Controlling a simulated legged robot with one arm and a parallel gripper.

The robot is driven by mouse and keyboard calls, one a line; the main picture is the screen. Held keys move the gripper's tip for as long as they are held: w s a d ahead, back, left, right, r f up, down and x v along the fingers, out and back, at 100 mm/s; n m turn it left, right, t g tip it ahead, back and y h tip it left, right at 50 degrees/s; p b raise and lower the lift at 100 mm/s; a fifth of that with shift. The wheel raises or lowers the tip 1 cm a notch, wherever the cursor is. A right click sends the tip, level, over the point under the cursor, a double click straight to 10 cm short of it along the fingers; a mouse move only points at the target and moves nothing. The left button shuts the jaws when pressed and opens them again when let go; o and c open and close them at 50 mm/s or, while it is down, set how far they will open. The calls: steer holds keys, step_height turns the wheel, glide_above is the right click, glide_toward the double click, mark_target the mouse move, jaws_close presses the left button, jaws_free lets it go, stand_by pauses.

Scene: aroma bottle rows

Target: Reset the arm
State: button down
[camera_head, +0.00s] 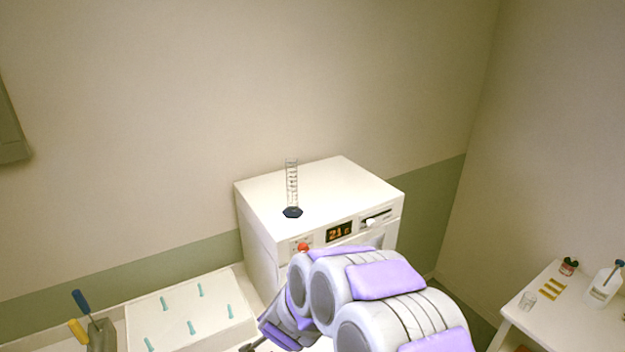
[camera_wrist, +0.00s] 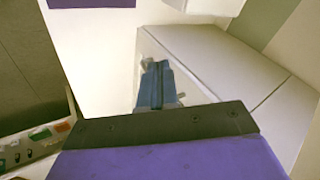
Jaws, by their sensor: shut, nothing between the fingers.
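My arm, white with purple pads, reaches across the lower middle of the head view, in front of the white machine. My gripper (camera_head: 252,346) shows only as a dark tip at the bottom edge, left of the arm. In the wrist view, past a purple cover with a dark edge, two blue-grey fingers of my gripper (camera_wrist: 156,70) lie together with a thin seam between them. It is shut and holds nothing.
A white machine (camera_head: 262,232) with a lit display stands against the wall, with a clear graduated cylinder (camera_head: 292,190) on top. A white peg rack (camera_head: 178,312) is at lower left, beside blue- and yellow-handled tools (camera_head: 80,315). A white table (camera_head: 560,325) at right holds a bottle (camera_head: 604,287) and small items.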

steer(key=s+d+r+n+g+y+b, duration=0.35)
steer(key=s+n+b, duration=0.2)
steer(key=s, duration=0.45)
steer(key=s+d+f+n+g+h+b, duration=0.1)
steer(key=s+d+b, duration=0.4)
steer(key=s+d, duration=0.5)
steer(key=s+d+f+n+g+h+b, duration=0.1)
steer(key=s+d+g+h+b, duration=0.3)
steer(key=s+d, duration=0.6)
steer(key=s+b, duration=0.1)
steer(key=s, duration=0.5)
steer(key=shift+s+d+f+h, duration=0.15)
steer(key=shift+s+d+h, duration=0.05)
steer(key=shift+s+h, duration=0.15)
